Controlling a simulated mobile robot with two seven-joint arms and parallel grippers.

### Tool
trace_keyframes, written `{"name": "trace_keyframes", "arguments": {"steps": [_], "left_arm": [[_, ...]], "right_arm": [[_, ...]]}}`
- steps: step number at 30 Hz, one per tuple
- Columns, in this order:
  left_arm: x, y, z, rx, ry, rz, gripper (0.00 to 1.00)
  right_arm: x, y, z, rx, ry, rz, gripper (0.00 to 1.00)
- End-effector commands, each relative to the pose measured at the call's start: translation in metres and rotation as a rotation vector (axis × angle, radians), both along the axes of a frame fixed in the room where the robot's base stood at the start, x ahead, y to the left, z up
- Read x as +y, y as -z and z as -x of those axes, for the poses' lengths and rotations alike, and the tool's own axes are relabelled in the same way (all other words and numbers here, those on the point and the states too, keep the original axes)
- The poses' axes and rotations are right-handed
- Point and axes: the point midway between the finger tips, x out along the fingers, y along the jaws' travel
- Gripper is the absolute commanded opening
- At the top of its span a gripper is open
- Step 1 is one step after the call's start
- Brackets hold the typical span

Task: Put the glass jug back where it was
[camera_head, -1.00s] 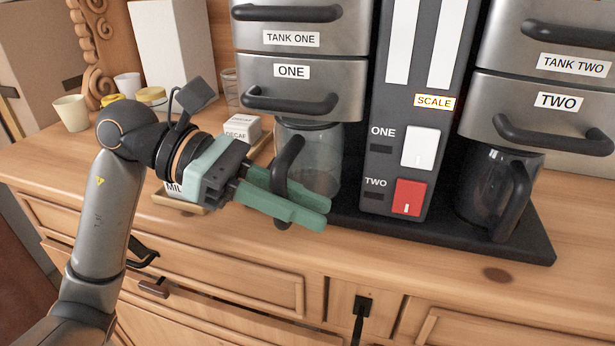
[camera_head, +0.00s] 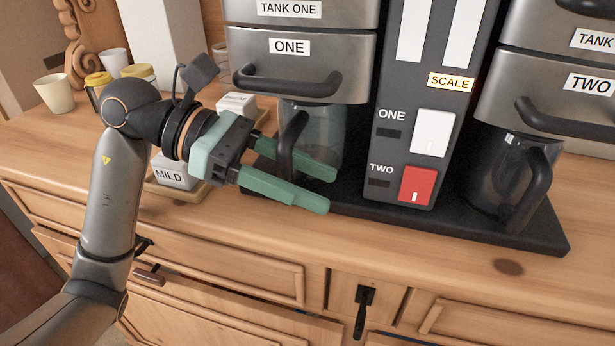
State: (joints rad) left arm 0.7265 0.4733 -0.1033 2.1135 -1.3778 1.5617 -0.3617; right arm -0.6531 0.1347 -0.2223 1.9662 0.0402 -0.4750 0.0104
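A clear glass jug (camera_head: 327,130) with a dark handle (camera_head: 292,135) stands under the left brewer unit marked ONE, on the black base of the coffee machine (camera_head: 350,200). My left gripper (camera_head: 328,191), with green fingers, reaches in from the left at the handle. The fingers are apart with a gap between them, and the handle shows in that gap. The near finger hides the lower handle; the fingers also cover part of the jug's lower side. A second, darker jug (camera_head: 490,178) stands under the unit marked TWO. My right gripper is not in view.
The machine's centre panel has a white switch (camera_head: 433,132) and a red switch (camera_head: 416,186). A box marked MILD (camera_head: 172,172) sits close behind my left wrist. Several cups and jars, including a cream cup (camera_head: 54,94), stand at the left back. The dresser's front top edge is clear.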

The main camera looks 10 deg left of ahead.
Motion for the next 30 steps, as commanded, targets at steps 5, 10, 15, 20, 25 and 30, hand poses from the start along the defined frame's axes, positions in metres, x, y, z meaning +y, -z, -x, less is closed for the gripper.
{"name": "trace_keyframes", "arguments": {"steps": [5,10,15,20,25,30], "left_arm": [[0.0,0.0,0.0,0.0,0.0,0.0,0.52],[0.001,-0.006,0.0,0.0,0.0,0.001,0.52],[0.03,-0.013,0.001,-0.001,-0.005,-0.002,0.52],[0.064,-0.025,0.002,-0.001,-0.006,-0.001,0.52],[0.094,-0.037,0.004,0.0,-0.003,0.0,0.52],[0.109,-0.043,0.005,-0.001,-0.002,0.0,0.52]], "right_arm": [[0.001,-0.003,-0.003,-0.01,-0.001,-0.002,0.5],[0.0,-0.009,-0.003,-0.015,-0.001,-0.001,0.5],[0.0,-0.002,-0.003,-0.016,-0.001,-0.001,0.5],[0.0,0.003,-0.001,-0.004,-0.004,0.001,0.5],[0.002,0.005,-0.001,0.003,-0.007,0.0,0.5],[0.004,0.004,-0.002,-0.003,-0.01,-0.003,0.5]]}}
